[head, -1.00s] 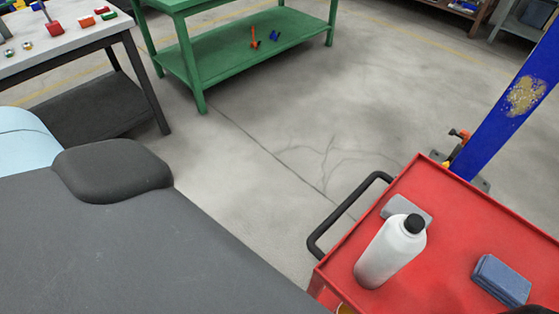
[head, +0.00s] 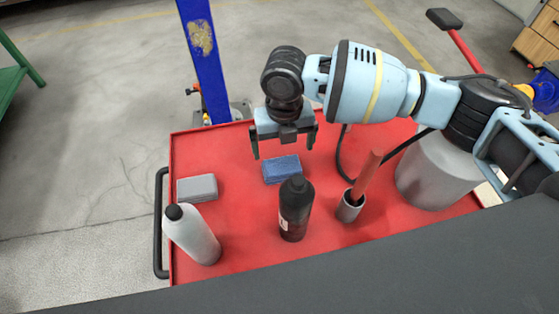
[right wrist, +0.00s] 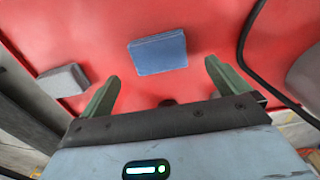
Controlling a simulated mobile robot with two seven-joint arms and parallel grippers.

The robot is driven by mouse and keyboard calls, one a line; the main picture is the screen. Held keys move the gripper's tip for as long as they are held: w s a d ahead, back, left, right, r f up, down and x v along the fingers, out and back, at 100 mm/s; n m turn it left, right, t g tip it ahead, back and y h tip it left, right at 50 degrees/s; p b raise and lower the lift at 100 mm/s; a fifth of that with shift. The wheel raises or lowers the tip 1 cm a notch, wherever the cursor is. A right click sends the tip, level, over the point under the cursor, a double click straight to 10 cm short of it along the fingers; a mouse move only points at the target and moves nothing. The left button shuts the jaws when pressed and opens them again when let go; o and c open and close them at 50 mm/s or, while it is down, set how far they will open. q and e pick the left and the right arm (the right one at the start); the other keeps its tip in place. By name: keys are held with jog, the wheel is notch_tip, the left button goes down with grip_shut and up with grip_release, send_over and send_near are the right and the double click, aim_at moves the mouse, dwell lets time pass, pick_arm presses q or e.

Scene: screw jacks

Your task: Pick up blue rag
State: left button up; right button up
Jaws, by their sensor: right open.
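The blue rag (head: 282,169) is a folded block lying flat on the red cart top (head: 240,244), near its far edge. It also shows in the right wrist view (right wrist: 158,53), ahead of the fingers. My right gripper (head: 283,150) is above the cart, just over and behind the rag in the head view. Its two fingers are apart with nothing between them, and it does not touch the rag; in the right wrist view the fingers (right wrist: 161,82) spread wider than the rag. My left gripper is not in view.
A grey folded rag (head: 197,188) lies left of the blue one. A white bottle (head: 195,236), a black bottle (head: 294,212) and a cup with a red-handled tool (head: 349,207) stand nearer. A grey container (head: 436,172) stands at right. A blue post (head: 204,55) rises behind the cart.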

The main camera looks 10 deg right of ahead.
aim_at(282, 166)
jog(key=shift+s, duration=0.25)
jog(key=shift+w+a+f, duration=0.1)
jog(key=shift+f, duration=1.85)
jog(key=shift+a+f, duration=0.1)
jog(key=shift+f, duration=1.85)
jog(key=shift+c, duration=0.4)
jog(key=c, duration=0.7)
